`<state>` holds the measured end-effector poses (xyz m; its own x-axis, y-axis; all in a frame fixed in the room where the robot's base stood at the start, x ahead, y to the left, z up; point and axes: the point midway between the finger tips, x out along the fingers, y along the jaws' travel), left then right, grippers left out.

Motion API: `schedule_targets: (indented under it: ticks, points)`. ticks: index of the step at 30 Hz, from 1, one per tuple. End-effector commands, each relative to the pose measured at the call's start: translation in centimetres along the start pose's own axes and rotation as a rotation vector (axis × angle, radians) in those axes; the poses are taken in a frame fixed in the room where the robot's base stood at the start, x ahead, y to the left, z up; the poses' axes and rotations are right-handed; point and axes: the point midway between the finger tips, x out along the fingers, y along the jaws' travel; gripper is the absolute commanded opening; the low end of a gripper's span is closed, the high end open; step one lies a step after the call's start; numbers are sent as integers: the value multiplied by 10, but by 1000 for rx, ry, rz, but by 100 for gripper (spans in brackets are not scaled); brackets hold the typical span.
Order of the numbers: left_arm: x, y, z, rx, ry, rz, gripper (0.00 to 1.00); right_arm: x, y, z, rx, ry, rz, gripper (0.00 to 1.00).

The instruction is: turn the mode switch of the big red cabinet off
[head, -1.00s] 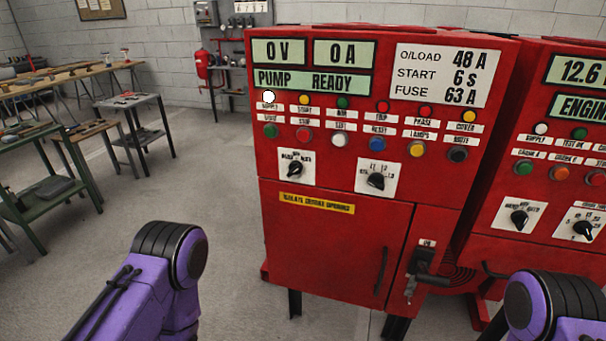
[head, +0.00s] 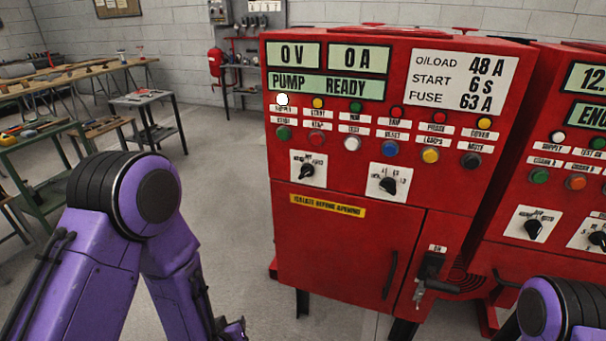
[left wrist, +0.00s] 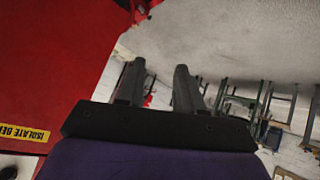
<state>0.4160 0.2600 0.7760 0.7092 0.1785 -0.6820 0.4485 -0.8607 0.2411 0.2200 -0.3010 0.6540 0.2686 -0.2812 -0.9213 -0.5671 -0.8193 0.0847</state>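The big red cabinet (head: 345,245) stands in the middle of the head view. Its front has two black rotary switches on white plates: a left one (head: 307,171) and a right one (head: 389,185). The plate lettering is too small to read surely, so I cannot tell by label which is the mode switch. My left arm is in front and left of the cabinet, its gripper low and mostly out of the head view. In the left wrist view my left gripper (left wrist: 158,88) has its fingers apart with nothing between them, beside the red cabinet front. My right gripper is out of view.
A second red cabinet (head: 550,190) stands to the right. Work tables (head: 148,99) are at the left; the floor between is free.

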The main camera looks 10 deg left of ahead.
Motion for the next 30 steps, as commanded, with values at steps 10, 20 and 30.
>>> schedule_targets:
  ticks: [10,20,30]
  points:
    - [-115,195,-208,617,643,330,36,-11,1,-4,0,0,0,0]
    - [-136,220,-219,1152,845,183,36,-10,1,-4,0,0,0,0]
    - [-99,249,-248,1184,847,166,36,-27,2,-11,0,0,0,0]
